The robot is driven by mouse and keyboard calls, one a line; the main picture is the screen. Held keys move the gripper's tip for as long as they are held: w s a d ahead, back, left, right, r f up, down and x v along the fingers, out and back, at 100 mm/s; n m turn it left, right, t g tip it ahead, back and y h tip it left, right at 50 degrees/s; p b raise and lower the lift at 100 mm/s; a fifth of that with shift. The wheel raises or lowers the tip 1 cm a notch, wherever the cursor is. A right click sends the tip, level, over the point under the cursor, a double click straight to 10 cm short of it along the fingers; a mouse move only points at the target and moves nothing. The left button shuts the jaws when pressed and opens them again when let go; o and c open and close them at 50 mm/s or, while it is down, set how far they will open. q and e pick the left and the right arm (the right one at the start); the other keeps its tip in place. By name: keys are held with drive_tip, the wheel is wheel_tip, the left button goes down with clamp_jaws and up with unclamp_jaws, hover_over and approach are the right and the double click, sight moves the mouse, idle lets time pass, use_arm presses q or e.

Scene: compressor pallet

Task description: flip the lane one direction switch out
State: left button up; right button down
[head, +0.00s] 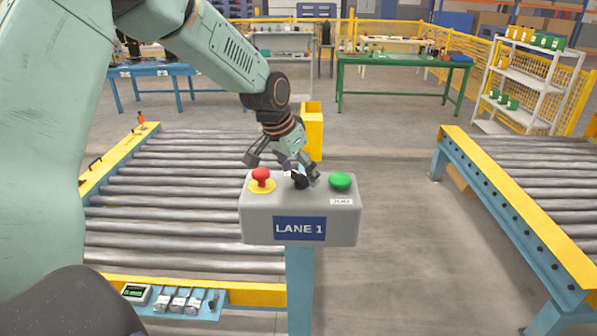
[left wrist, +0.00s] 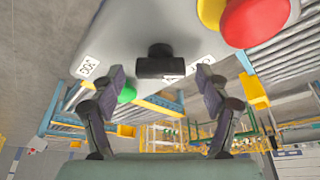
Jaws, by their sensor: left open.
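The lane one control box (head: 260,222) is a grey box on a blue post with a "LANE 1" plate. Its black direction switch (head: 300,182) sits on top between a red button and a green button. My left gripper (head: 283,167) reaches down from above and behind, open and empty, close to the switch. In the left wrist view the switch (left wrist: 155,66) lies ahead, roughly centred between the two spread fingertips (left wrist: 160,80), with a gap on each side. The fingers partly cover the switch in the head view, so its setting is hard to read. My right gripper is not in view.
The red button (head: 261,175) on its yellow base and the green button (head: 340,181) flank the switch closely. A roller conveyor (head: 190,215) lies left behind the box and another (head: 545,165) at the right. A yellow post (head: 312,130) stands behind. Floor right of the box is clear.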

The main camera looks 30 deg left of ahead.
use_arm(q)
drive_tip(key=v, duration=1.1)
drive_tip(key=shift+s+r, duration=0.25)
drive_tip(key=shift+r, duration=0.1)
drive_tip(key=shift+a, duration=0.1)
drive_tip(key=x, duration=1.2)
drive_tip(key=shift+w, duration=0.1)
